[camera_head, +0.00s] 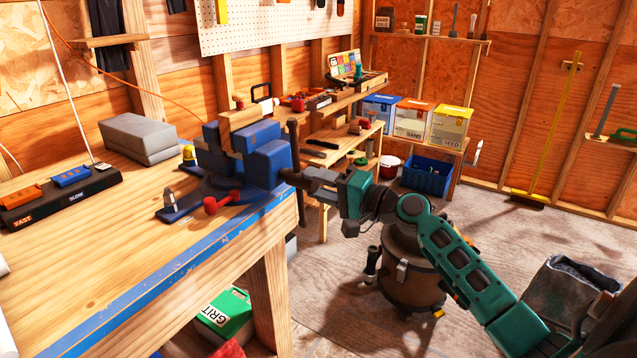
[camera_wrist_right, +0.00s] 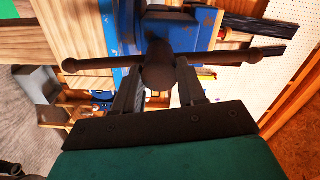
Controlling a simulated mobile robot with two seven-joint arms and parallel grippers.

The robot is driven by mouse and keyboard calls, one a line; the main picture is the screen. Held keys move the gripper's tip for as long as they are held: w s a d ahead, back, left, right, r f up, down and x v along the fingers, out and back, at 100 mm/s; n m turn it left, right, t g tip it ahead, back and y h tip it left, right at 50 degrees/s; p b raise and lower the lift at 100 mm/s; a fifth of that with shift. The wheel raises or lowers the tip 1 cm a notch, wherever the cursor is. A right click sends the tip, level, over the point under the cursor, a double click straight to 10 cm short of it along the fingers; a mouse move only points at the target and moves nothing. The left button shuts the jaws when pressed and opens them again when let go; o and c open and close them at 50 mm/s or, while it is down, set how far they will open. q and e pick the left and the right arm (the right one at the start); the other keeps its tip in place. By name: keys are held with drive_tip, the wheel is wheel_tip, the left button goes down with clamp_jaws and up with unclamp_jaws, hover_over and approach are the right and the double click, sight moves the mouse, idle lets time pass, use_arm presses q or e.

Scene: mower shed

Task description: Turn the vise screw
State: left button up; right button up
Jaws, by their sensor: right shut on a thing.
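The blue vise (camera_head: 265,160) is mounted at the corner of the wooden workbench (camera_head: 110,240), with a wooden block (camera_head: 237,125) standing at its jaws. Its dark handle bar (camera_head: 295,150) stands nearly upright in the head view. In the wrist view the bar (camera_wrist_right: 95,64) runs across the picture through the round head of the vise screw (camera_wrist_right: 158,70). My right gripper (camera_head: 300,180) is at the screw's outer end. In the wrist view its fingers (camera_wrist_right: 158,92) lie on both sides of the screw head, shut on it. My left gripper is out of view.
A red-knobbed lever (camera_head: 222,202) sticks out by the vise base. A grey box (camera_head: 138,138) and a dark tray with labelled blocks (camera_head: 62,196) are on the bench. A brown canister (camera_head: 412,270) stands on the floor under my right arm.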

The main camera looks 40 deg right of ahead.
drive_tip(key=shift+f, duration=0.1)
drive_tip(key=o, duration=1)
drive_tip(key=shift+d, duration=0.1)
drive_tip(key=shift+o, duration=0.2)
drive_tip(key=shift+s, duration=0.1)
drive_tip(key=b+v, duration=0.2)
drive_tip(key=v, duration=1)
drive_tip(key=shift+s+d, duration=0.15)
drive_tip(key=shift+s, duration=0.2)
